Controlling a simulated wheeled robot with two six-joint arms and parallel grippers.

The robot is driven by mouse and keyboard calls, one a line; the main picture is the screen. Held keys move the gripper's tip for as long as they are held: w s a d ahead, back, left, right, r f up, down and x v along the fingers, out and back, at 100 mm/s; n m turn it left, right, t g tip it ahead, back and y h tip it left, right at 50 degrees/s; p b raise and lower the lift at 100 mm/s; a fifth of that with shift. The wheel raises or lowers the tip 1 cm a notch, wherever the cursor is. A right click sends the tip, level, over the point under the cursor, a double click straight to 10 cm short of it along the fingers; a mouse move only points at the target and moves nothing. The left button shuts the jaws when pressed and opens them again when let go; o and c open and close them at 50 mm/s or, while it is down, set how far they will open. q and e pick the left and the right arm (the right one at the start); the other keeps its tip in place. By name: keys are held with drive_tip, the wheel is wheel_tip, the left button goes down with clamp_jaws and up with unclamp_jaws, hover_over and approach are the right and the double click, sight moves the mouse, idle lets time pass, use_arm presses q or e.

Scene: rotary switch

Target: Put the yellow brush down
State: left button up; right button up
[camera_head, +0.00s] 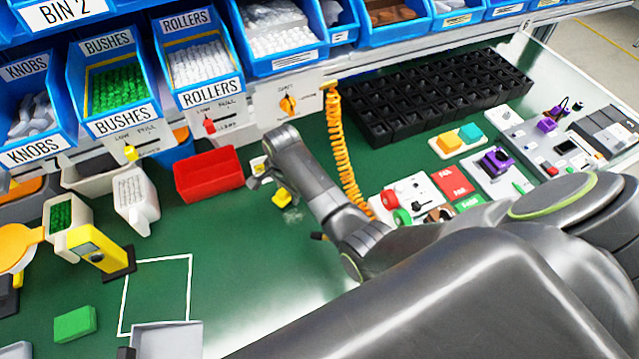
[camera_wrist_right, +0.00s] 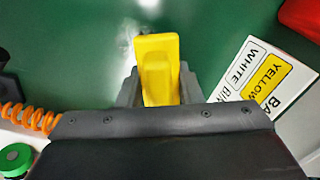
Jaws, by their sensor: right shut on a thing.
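The yellow brush (camera_wrist_right: 158,68) is between the fingers of my right gripper (camera_wrist_right: 160,88) in the wrist view, and the gripper is shut on it. Green table surface shows all around the brush. I cannot tell whether the brush touches the table. My left gripper is not in view.
A red bin (camera_head: 209,175) stands left of the gripper. A printed card (camera_wrist_right: 262,75) lies beside the brush. An orange coiled cord (camera_head: 342,150) hangs to the right. A white outlined square (camera_head: 188,285) on the green table is empty inside.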

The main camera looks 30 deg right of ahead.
drive_tip(key=d+p, duration=0.1)
drive_tip(key=d, duration=0.6)
drive_tip(key=shift+s+d, duration=0.15)
drive_tip(key=shift+s, duration=0.05)
drive_tip(key=shift+d+f+p, duration=0.35)
drive_tip(key=shift+f, duration=0.35)
drive_tip(key=shift+d+f+p, duration=0.3)
drive_tip(key=shift+d+f, duration=0.05)
drive_tip(key=shift+f, duration=0.7)
drive_tip(key=shift+f, duration=0.2)
drive_tip(key=o, duration=1)
drive_tip(key=shift+r, duration=0.1)
